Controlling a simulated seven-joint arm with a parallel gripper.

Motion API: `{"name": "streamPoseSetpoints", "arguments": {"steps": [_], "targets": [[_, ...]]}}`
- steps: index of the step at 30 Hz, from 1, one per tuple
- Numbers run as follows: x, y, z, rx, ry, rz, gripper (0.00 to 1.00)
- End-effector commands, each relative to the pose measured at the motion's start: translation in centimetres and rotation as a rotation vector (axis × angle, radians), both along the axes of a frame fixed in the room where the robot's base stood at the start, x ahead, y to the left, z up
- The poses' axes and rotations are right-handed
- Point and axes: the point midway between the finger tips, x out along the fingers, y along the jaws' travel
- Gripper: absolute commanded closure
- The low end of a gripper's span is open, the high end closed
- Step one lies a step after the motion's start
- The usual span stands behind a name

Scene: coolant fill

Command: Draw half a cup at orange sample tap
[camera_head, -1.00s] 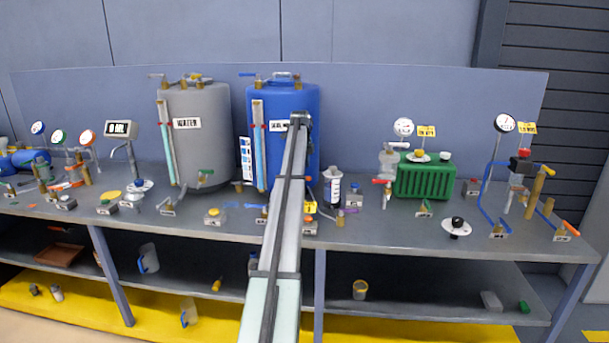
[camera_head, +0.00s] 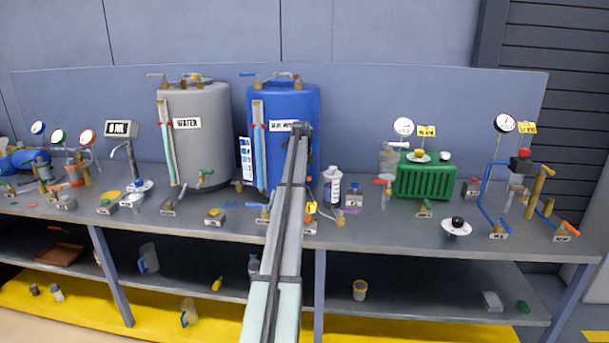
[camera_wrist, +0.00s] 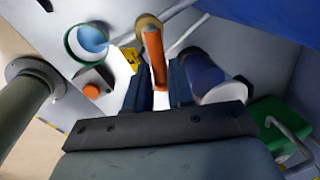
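The orange tap handle (camera_wrist: 154,58) sits on a brass body in the wrist view. My gripper (camera_wrist: 159,72) is open, with its two dark fingers apart on either side of the handle's lower end; I cannot tell whether they touch it. A green-rimmed white cup (camera_wrist: 88,42) with blue inside is at the upper left of the wrist view. A yellow tag (camera_wrist: 130,58) is beside the handle.
A dark blue and white bottle (camera_wrist: 207,80) stands close to the right finger. A grey box with an orange button (camera_wrist: 91,90) is at left. The blue tank (camera_head: 283,98) rises behind my arm, and a green ribbed unit (camera_head: 425,177) stands to the right.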

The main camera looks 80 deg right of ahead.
Motion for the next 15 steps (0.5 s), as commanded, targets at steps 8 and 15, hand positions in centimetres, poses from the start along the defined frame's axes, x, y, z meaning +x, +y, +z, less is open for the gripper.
{"name": "streamPoseSetpoints", "arguments": {"steps": [8, 15], "targets": [[0.0, 0.0, 0.01, 0.0, 0.0, 0.0, 1.0], [-0.05, -0.16, 0.01, 0.001, -0.001, 0.037, 1.0]]}}
